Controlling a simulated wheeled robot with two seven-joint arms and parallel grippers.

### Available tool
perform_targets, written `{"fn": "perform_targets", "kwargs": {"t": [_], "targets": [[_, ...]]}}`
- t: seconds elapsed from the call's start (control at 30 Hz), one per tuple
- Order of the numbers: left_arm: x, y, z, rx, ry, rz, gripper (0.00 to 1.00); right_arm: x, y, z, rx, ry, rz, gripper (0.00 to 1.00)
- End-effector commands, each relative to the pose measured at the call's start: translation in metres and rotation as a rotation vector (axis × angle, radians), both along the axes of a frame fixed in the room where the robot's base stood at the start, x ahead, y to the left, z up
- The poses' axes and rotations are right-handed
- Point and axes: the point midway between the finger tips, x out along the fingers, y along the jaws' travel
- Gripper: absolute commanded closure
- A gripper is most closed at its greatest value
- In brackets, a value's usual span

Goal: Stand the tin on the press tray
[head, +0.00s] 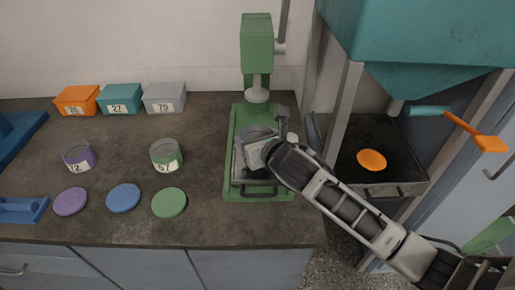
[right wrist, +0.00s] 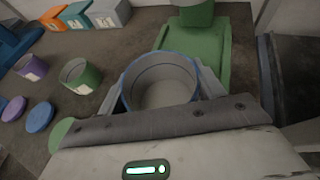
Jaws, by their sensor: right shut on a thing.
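A tin with a blue rim (right wrist: 160,82), open at the top and apparently empty, is between the jaws of my right gripper (head: 264,148). In the head view the tin (head: 255,133) is partly covered by the gripper. The press tray (head: 258,189), with a dark handle at its front, is on the green base of the press, under the gripper. The tin is upright over the tray. I cannot tell whether its bottom touches the tray. The press head (head: 257,94) is behind and above the tin. My left gripper is out of view.
A purple tin (head: 78,158) and a green tin (head: 166,155) stand on the counter behind purple, blue (head: 124,197) and green lids. Orange, teal and grey boxes line the wall. A teal hopper (head: 430,35) above a dark bin (head: 385,178) stands at the right.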

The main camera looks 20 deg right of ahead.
Motion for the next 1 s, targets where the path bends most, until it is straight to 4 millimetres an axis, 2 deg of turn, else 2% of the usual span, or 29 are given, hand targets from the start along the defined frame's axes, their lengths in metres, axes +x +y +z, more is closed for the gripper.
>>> {"fn": "perform_targets", "kwargs": {"t": [0.23,0.67,0.7,0.77,1.0], "targets": [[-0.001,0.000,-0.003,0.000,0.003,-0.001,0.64,0.003,-0.003,-0.033,0.003,0.003,0.000,0.56],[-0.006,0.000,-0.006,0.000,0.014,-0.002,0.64,0.004,-0.003,-0.039,-0.002,0.000,0.001,0.56],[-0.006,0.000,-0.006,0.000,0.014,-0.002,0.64,0.004,-0.003,-0.039,-0.002,0.000,0.001,0.25],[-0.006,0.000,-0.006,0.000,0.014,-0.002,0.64,0.004,-0.003,-0.039,-0.001,0.000,0.000,0.11],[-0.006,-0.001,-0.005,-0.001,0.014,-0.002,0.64,0.004,-0.003,-0.039,-0.001,0.000,0.000,0.11]]}}
